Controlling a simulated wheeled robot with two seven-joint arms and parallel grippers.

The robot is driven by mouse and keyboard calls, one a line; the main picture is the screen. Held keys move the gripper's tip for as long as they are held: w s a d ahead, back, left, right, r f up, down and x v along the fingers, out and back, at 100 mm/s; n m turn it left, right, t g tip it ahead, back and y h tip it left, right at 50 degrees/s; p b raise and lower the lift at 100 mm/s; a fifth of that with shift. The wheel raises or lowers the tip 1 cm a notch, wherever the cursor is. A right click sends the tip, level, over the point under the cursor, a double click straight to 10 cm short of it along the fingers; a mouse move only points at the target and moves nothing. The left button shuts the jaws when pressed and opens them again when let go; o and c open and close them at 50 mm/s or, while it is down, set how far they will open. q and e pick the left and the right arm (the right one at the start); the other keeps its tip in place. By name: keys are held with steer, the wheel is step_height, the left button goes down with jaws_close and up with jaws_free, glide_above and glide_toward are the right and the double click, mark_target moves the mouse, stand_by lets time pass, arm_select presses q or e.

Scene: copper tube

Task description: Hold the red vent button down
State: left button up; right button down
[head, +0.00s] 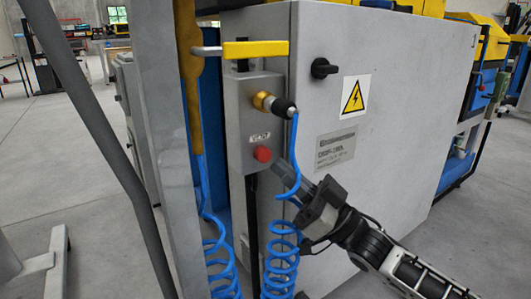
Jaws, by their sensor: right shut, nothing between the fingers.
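The red vent button (262,154) sits on the front of a narrow grey box (238,128), under a small VENT label (259,136). My right gripper (279,168) comes in from the lower right and is shut and empty. Its fingertips are just right of and slightly below the button. In this one view I cannot tell whether they touch the button or how far it is pressed. My left gripper is not in view.
A brass fitting with a blue coiled hose (281,262) is above the button, and the hose hangs close to my right gripper. A yellow lever (256,51) tops the box. A grey cabinet (410,130) stands behind, and a grey post (160,130) stands left.

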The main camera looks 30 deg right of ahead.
steer(key=s+p, duration=0.1)
steer(key=s, duration=0.2)
steer(key=shift+s+d, duration=0.15)
steer(key=shift+s, duration=0.15)
stand_by(0.3)
